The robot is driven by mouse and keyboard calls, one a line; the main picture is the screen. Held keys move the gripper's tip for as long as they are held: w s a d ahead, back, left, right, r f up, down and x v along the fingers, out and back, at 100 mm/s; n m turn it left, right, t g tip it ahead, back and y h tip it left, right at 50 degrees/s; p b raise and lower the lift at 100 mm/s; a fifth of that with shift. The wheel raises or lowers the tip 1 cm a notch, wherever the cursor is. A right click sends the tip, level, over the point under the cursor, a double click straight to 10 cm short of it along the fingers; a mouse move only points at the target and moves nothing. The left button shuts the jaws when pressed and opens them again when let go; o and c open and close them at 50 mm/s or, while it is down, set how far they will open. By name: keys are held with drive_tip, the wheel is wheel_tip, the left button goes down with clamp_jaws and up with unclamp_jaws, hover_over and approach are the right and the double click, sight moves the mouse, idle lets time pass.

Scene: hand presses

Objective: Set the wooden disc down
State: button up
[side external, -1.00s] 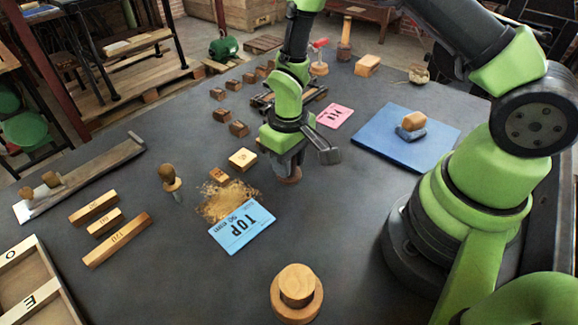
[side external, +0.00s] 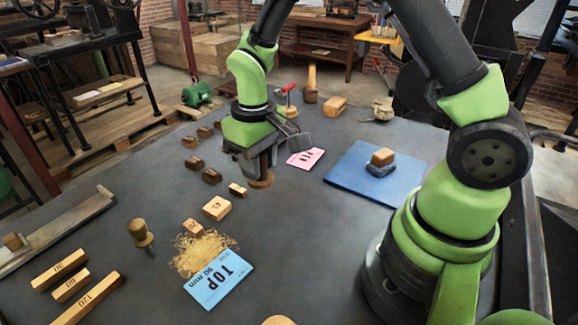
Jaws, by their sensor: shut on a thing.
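My gripper (side external: 262,163) points down over the middle of the dark table, shut on a wooden disc. The disc (side external: 262,181) is brown and round, and only its lower part shows beneath the fingers. It is level and at or just above the table top; I cannot tell whether it touches. The pink card (side external: 306,158) lies to its right and a small wooden block (side external: 237,190) lies to its left.
A blue pad (side external: 350,188) with a block (side external: 383,157) on it lies right. Long numbered blocks (side external: 88,298) lie left. The front centre-right is clear.

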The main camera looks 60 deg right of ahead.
drive_tip(key=w+d+m, duration=0.4)
drive_tip(key=d, duration=0.5)
drive_tip(key=w+d+m, duration=0.3)
drive_tip(key=d+m, duration=0.1)
drive_tip(key=d, duration=0.6)
drive_tip(key=s+d+m, duration=0.3)
drive_tip(key=d+m, duration=0.1)
drive_tip(key=d, duration=0.4)
drive_tip(key=s+d+m, duration=0.3)
drive_tip(key=d, duration=0.5)
wheel_tip(320, 180, down, 10)
drive_tip(key=shift+d+r, duration=0.15)
drive_tip(key=shift+r, duration=0.05)
drive_tip(key=shift+f, duration=0.15)
drive_tip(key=o, duration=0.9)
drive_tip(key=shift+o, duration=0.2)
drive_tip(key=shift+r, duration=0.2)
